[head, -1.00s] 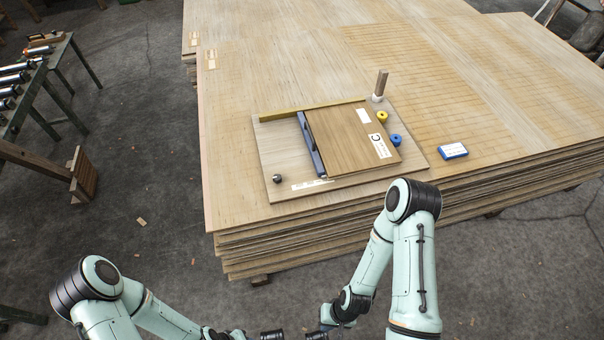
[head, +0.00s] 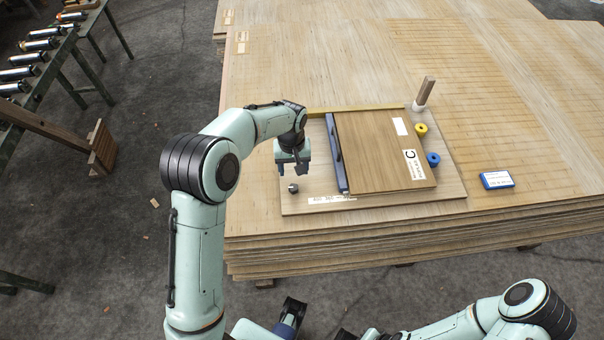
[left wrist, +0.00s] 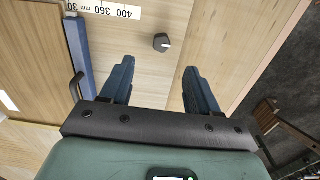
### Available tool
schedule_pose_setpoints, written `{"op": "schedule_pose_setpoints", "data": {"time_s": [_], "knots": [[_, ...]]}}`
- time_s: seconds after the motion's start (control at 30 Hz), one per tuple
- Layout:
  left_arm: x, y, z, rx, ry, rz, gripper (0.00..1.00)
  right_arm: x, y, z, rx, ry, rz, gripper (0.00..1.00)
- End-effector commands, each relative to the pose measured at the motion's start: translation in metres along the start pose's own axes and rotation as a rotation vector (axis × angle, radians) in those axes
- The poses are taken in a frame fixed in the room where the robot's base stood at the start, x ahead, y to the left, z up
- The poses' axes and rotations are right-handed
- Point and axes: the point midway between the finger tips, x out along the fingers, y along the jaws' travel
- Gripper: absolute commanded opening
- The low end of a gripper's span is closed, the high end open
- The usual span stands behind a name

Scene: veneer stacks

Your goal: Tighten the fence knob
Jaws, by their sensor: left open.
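The fence knob (head: 293,187) is a small dark knob with a pale top at the front left of the base board (head: 375,204). It also shows in the left wrist view (left wrist: 161,42), just beyond and between the fingertips. The blue fence (head: 337,155) lies along the left edge of a brown veneer stack (head: 378,150). My left gripper (head: 294,172) points down just above the knob, open and empty, apart from it. My right arm is at the bottom right of the head view; I cannot make out its jaws.
A scale strip (left wrist: 105,10) lies near the knob. A yellow knob (head: 421,130), a blue knob (head: 433,159), a wooden post (head: 425,90) and a blue box (head: 497,180) are to the right. The sheet stack (head: 520,120) has free surface around the board.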

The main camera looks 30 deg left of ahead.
Motion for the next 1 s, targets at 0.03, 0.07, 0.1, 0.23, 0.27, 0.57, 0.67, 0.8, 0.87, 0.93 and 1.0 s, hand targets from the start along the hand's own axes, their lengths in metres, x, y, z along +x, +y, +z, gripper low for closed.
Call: {"op": "schedule_pose_setpoints", "data": {"time_s": [0.03, 0.07, 0.1, 0.23, 0.27, 0.57, 0.67, 0.8, 0.87, 0.93, 1.0], "knots": [[-0.010, -0.001, -0.004, -0.011, 0.007, -0.006, 0.61, 0.002, 0.001, 0.001, 0.000, -0.001, 0.000, 0.00], [-0.013, -0.001, -0.005, -0.016, 0.009, -0.009, 0.61, 0.002, 0.001, 0.001, 0.001, -0.002, 0.000, 0.00], [-0.014, -0.002, -0.006, -0.022, 0.009, -0.013, 0.61, 0.002, 0.001, 0.001, 0.001, -0.002, 0.000, 0.00], [-0.001, -0.003, -0.006, -0.024, 0.006, -0.017, 0.61, 0.003, 0.001, 0.001, 0.001, -0.003, 0.001, 0.00], [0.004, -0.003, -0.005, -0.024, 0.006, -0.017, 0.61, 0.003, 0.002, 0.001, 0.001, -0.003, 0.001, 0.00], [0.069, -0.004, -0.005, -0.022, 0.004, -0.017, 0.61, 0.007, 0.003, 0.001, 0.002, -0.004, 0.001, 0.00], [0.087, -0.004, -0.006, -0.022, 0.005, -0.016, 0.61, 0.008, 0.003, 0.001, 0.002, -0.004, 0.001, 0.00], [0.105, -0.005, -0.006, -0.022, 0.007, -0.015, 0.61, 0.008, 0.004, 0.001, 0.002, -0.004, 0.001, 0.00], [0.110, -0.005, -0.006, -0.022, 0.007, -0.015, 0.61, 0.009, 0.004, 0.001, 0.002, -0.004, 0.001, 0.00], [0.113, -0.004, -0.006, -0.021, 0.007, -0.015, 0.61, 0.009, 0.004, 0.001, 0.002, -0.004, 0.001, 0.00], [0.115, -0.004, -0.007, -0.021, 0.008, -0.014, 0.61, 0.009, 0.004, 0.001, 0.002, -0.004, 0.001, 0.00]]}}
